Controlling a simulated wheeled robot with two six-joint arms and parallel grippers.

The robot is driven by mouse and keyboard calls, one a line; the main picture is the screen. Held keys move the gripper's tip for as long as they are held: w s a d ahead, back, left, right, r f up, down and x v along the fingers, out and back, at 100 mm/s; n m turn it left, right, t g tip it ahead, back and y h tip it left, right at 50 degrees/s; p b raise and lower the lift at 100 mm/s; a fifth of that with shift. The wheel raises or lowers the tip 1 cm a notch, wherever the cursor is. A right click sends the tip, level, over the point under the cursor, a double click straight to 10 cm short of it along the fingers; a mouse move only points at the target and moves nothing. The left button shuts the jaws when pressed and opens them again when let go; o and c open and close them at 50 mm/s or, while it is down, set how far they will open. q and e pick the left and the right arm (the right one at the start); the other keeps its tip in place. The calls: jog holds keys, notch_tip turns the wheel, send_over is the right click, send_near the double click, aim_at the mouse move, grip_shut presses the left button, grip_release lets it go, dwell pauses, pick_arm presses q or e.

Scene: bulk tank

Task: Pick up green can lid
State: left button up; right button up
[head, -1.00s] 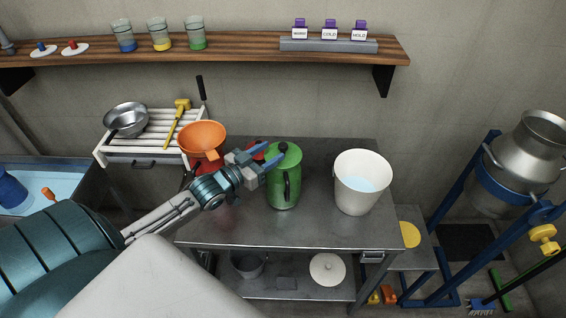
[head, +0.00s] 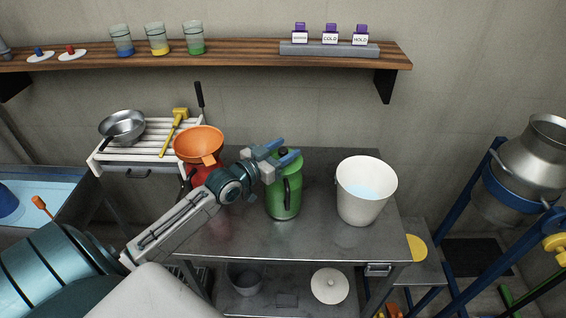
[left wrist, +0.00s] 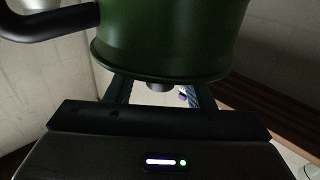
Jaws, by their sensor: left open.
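The green can (head: 284,198) stands upright on the metal table, with its handle facing the front. Its green lid (head: 291,166) sits on top and has a dark knob (head: 284,151). My left gripper (head: 283,152) is open at the lid, one blue finger on each side of the knob. In the left wrist view the knob (left wrist: 160,87) shows between the two fingers, below the lid's rim (left wrist: 160,76). I cannot tell whether the fingers touch it. Part of the lid is hidden behind the gripper in the head view. My right gripper is not in view.
A white bucket (head: 361,207) of pale blue liquid stands right of the can. A red can (head: 208,174) with an orange funnel (head: 199,142) is close to my left arm. A wooden shelf (head: 240,52) runs along the wall above. The front of the table (head: 330,238) is clear.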

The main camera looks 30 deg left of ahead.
pick_arm(q)
jog(key=shift+c, duration=0.2)
jog(key=c, duration=1)
jog(key=shift+r, duration=0.1)
